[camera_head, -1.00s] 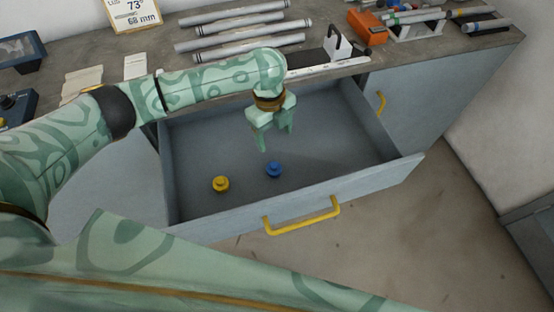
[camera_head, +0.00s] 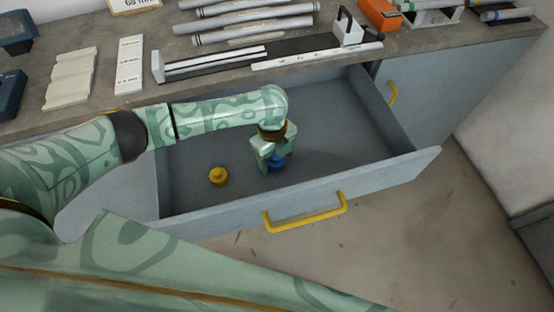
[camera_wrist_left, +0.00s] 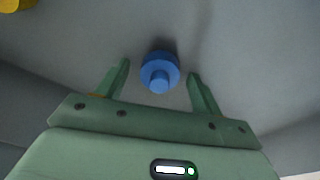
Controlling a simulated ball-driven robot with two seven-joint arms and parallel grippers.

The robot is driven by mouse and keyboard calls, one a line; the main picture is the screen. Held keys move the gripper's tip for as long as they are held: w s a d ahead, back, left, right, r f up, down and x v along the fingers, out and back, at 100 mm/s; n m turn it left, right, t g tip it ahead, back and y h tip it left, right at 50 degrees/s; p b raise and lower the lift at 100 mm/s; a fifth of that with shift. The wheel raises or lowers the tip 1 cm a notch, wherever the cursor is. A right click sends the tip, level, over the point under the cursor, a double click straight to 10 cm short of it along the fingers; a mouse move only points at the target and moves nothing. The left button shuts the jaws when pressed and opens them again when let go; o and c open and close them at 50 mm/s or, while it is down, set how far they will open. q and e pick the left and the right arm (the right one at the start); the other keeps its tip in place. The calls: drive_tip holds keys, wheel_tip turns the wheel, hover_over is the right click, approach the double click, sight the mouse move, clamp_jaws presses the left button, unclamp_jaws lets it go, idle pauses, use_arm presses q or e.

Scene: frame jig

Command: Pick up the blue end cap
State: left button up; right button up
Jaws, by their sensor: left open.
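The blue end cap (camera_head: 277,162) lies on the floor of the open drawer. It is a round disc with a smaller raised knob, and it also shows in the left wrist view (camera_wrist_left: 160,72). My left gripper (camera_head: 273,164) is down in the drawer at the cap, with its fingers open. In the left wrist view the open fingers (camera_wrist_left: 158,78) stand on either side of the cap's near part, with a gap on each side. The right gripper does not show.
A yellow end cap (camera_head: 219,176) lies to the left in the drawer (camera_head: 400,167), which has a yellow handle (camera_head: 306,214). The drawer walls surround my gripper. The worktop above holds grey tubes (camera_head: 250,25), a jig (camera_head: 262,56) and an orange block (camera_head: 379,14).

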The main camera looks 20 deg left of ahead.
use_arm(q)
drive_tip(key=shift+r, duration=0.1)
drive_tip(key=c, duration=1)
drive_tip(key=shift+r, duration=0.1)
drive_tip(key=shift+c, duration=0.2)
